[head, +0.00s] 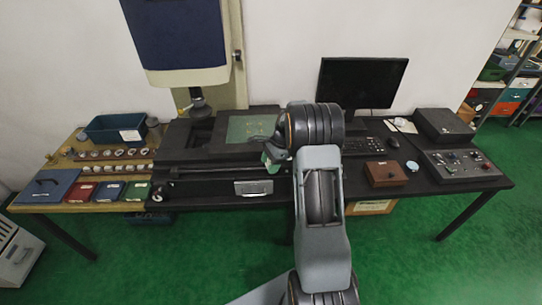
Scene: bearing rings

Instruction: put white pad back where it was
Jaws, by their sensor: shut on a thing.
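My gripper (270,158) is left of my arm's wrist, above the front of the dark machine bed and below the green glass plate. It is shut on a small pale, greenish-white thing (269,161), mostly hidden by the gripper and too small to identify surely as the white pad. The green glass plate (246,129) lies in the dark machine bed (190,146). A white flat sheet or pad (402,126) lies on the right of the table, beside a black box. My arm covers the middle of the table.
At left, a wooden board (66,160) carries rows of rings, a blue bin (114,129) and several coloured cases. The machine column (196,104) rises behind. At right are a monitor (360,82), keyboard (364,146), brown box (385,174), pale round item (412,165) and control panel (460,164).

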